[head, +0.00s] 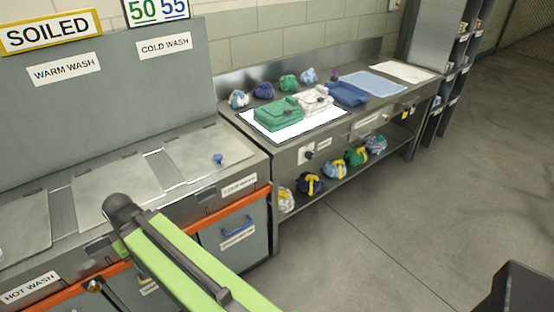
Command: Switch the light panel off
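The light panel (316,122) is a bright white glowing sheet set in the steel bench top, right of the wash units. My green and black arm crosses the lower left, well left of the bench. My gripper cannot be made out.
Several rolled bundles sit behind the panel and on the lower shelf. The floor (400,220) before the bench is clear.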

